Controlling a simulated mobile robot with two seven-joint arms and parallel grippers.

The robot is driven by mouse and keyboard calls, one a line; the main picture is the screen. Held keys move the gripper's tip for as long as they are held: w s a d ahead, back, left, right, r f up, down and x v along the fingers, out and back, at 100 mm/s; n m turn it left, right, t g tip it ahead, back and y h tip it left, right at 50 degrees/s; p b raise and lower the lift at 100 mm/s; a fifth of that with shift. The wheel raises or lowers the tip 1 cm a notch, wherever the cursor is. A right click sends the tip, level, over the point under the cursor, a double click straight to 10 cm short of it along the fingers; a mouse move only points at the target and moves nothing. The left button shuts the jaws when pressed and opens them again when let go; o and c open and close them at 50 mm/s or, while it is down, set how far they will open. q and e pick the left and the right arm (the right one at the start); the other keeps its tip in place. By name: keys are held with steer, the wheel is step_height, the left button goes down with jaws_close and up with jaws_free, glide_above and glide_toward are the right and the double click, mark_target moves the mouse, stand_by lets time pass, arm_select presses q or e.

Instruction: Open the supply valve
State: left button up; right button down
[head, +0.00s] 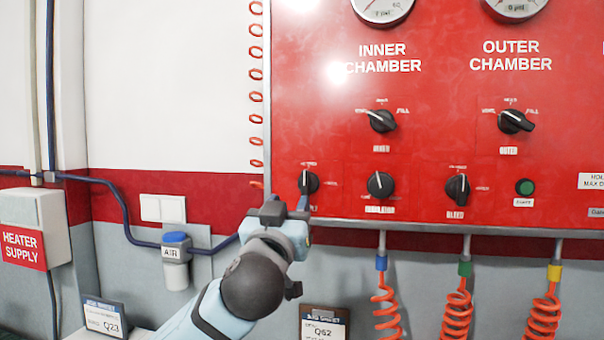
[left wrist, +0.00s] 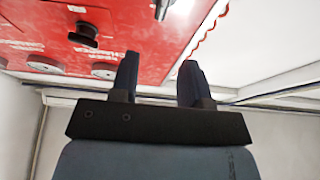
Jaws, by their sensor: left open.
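The supply valve is a black knob (head: 309,183) at the lower left of the red panel, its label partly hidden behind my gripper. Its pointer stands roughly upright. My left gripper (head: 287,206) is just below and in front of this knob in the head view. I cannot tell whether it touches it. In the left wrist view the two fingers (left wrist: 158,66) are apart with nothing between them. A dark knob (left wrist: 163,8), probably the supply valve, is cut off at that view's top edge. My right gripper is not in view.
The red panel (head: 420,130) carries other knobs: regulator (head: 380,185), bleed (head: 457,188) and the inner chamber selector (head: 381,121). Orange coiled hoses (head: 385,310) hang below. An air filter unit (head: 175,262) and heater supply box (head: 35,240) are on the left wall.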

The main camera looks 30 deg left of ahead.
mark_target(305, 175)
arm_select(q)
steer(key=p+x, duration=0.4)
steer(key=x, duration=0.7)
steer(key=shift+w+r, duration=0.15)
steer(key=shift+w+a+r+p, duration=0.15)
steer(key=shift+w+p, duration=0.15)
steer(key=shift+w, duration=0.35)
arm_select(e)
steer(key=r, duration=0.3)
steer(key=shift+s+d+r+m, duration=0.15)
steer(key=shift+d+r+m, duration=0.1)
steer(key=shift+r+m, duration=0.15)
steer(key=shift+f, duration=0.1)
arm_select(q)
steer(key=shift+c, duration=0.4)
steer(key=c, duration=0.6)
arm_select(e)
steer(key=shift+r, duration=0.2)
